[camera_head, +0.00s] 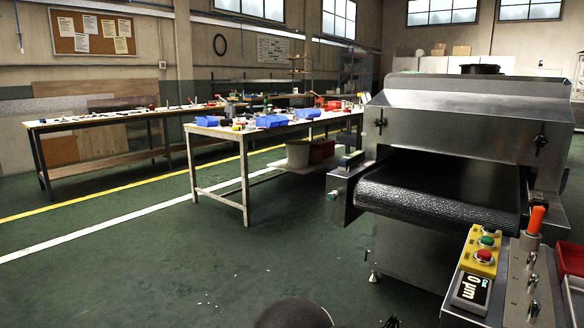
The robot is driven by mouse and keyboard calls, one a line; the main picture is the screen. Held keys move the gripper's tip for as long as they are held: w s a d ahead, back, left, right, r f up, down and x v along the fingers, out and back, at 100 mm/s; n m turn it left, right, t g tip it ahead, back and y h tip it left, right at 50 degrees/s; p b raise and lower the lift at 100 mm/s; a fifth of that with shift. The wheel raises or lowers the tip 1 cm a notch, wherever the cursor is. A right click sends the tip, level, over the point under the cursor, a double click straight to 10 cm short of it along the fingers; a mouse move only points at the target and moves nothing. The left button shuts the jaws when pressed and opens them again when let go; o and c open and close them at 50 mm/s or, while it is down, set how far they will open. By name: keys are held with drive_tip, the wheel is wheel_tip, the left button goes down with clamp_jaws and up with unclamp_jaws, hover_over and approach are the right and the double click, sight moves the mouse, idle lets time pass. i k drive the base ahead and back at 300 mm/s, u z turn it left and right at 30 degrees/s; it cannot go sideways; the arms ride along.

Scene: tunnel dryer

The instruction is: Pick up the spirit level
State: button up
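I cannot single out a spirit level for certain. A small block with teal and dark parts (350,160) sits on the metal ledge at the left of the dryer's belt mouth; it is too small to tell whether it is the level. Long tables at the back carry many small items, too far off to tell apart. My gripper is not recognisable in view. A dark rounded shape at the bottom edge looks like part of my arm, cut off by the frame.
The tunnel dryer (470,115) with its dark belt (440,195) fills the right. A yellow button box (482,250), a gauge reading 0 µm (471,291) and an orange-handled tool (536,220) are at front right. A worktable (215,133) holds blue bins. Green floor (180,270) is mostly clear.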

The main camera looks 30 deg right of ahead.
sight(353, 159)
drive_tip(key=i, duration=3.45)
drive_tip(key=z, duration=3.5)
